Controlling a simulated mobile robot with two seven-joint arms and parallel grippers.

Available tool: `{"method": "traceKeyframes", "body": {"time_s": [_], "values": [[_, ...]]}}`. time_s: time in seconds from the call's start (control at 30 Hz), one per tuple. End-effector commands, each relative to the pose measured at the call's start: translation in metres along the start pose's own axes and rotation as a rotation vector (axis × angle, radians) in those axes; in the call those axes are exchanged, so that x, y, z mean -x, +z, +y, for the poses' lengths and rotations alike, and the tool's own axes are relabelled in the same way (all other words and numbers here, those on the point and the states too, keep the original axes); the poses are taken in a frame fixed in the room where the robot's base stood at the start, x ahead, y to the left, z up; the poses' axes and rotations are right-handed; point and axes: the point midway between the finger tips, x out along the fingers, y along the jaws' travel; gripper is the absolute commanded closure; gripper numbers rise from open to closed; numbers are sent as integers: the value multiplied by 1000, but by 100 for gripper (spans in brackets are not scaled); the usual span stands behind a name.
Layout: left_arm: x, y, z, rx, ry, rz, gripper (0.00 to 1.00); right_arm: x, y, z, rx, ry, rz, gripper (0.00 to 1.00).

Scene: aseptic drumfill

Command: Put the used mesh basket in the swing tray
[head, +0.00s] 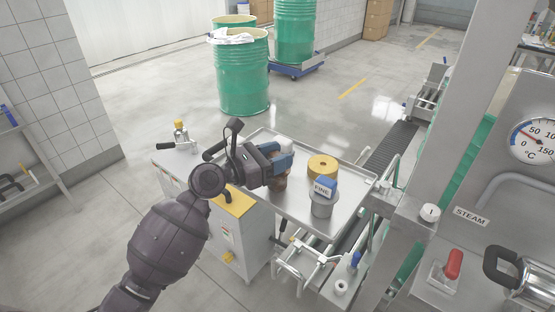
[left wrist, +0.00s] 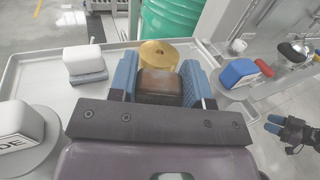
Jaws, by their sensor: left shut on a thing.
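My left gripper (head: 277,166) has blue fingers and is shut on the brown, stained used mesh basket (head: 279,183). In the left wrist view the basket (left wrist: 158,86) sits between both fingers. The gripper is over the left part of the metal swing tray (head: 345,206); I cannot tell whether the basket touches it.
A white block (left wrist: 83,60) on a grey-blue base is left of the fingers in the left wrist view. A white cabinet (head: 245,245) stands below the tray's left side. A steel post (head: 440,130) rises at right. Green drums (head: 243,75) stand behind.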

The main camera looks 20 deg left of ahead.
Motion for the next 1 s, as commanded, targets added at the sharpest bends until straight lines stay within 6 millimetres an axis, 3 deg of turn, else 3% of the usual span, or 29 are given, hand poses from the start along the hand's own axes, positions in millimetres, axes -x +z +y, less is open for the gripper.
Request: {"method": "traceKeyframes", "body": {"time_s": [0.43, 0.47, 0.6, 1.0], "values": [[0, -4, 0, -1, 0, -2, 81, 5, 8, 1, -2, 3, -15, 57], [0, -5, 0, -1, 0, -1, 54, 5, 9, 1, -2, 3, -16, 57], [0, -4, 0, -1, 0, -1, 33, 6, 9, 1, -2, 3, -17, 57], [3, -1, 0, -1, 1, -1, 30, 2, 2, 1, 2, 1, -4, 57]]}}
